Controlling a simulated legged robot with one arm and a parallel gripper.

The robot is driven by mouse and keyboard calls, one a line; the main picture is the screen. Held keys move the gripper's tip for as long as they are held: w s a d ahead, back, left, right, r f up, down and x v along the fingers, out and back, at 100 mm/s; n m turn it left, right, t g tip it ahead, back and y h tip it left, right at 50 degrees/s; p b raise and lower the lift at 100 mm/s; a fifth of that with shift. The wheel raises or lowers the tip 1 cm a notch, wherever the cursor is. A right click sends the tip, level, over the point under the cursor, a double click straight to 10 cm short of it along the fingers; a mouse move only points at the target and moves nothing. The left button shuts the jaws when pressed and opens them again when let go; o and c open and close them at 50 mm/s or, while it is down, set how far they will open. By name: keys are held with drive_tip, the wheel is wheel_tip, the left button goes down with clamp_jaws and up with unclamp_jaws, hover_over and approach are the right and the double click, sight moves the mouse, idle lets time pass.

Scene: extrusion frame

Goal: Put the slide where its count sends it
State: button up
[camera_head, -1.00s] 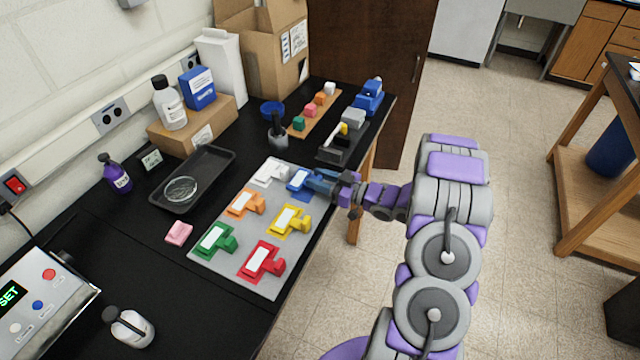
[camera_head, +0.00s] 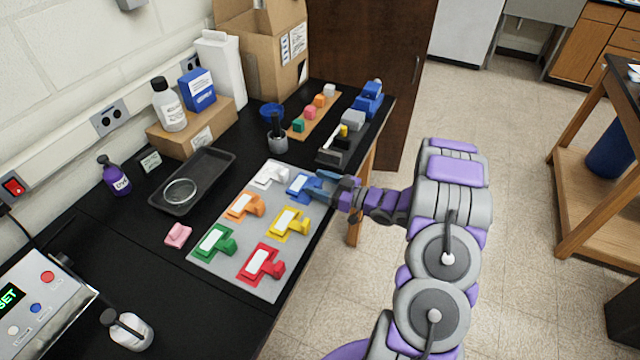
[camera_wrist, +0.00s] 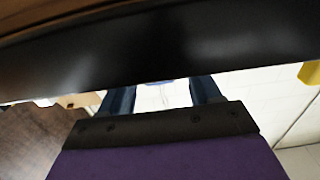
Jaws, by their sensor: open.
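A grey board (camera_head: 208,262) on the black bench carries six coloured holders: white (camera_head: 283,172), blue (camera_head: 316,191), orange (camera_head: 255,204), yellow (camera_head: 301,226), green (camera_head: 227,246) and red (camera_head: 274,268). Pale rectangular faces show on them; I cannot tell which, if any, is the slide. My gripper (camera_head: 324,184) is open at the right side of the blue holder, close to its handle. In the wrist view my gripper (camera_wrist: 162,96) has its two dark blue fingers apart. A pale patch with a bluish edge shows between them. Contact cannot be judged.
A black tray (camera_head: 222,162) with a round glass dish (camera_head: 181,191) lies left of the board.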

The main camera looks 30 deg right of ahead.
drive_tip(key=p+v, duration=0.2)
drive_tip(key=v, duration=1)
drive_tip(key=w+d+r+g+h, duration=0.25)
drive_tip(key=w+d+h, duration=0.25)
drive_tip(key=w+h, duration=0.35)
drive_tip(key=s+r+m+g+h, duration=0.3)
drive_tip(key=r+m+h, duration=0.3)
drive_tip(key=r, duration=0.4)
drive_tip(key=s+a+r+g+y, duration=0.1)
drive_tip(key=s+a+g, duration=0.4)
drive_tip(key=s+a, duration=0.9)
drive_tip(key=s+a+r+m+g+y, duration=0.1)
drive_tip(key=s+a+r+g, duration=0.3)
drive_tip(key=s+a, duration=1.1)
drive_tip(key=s+g+y, duration=0.1)
drive_tip(key=s, duration=0.5)
drive_tip(key=shift+s+m, duration=0.3)
drive_tip(key=shift+s, duration=0.1)
drive_tip(key=shift+g+y, duration=0.25)
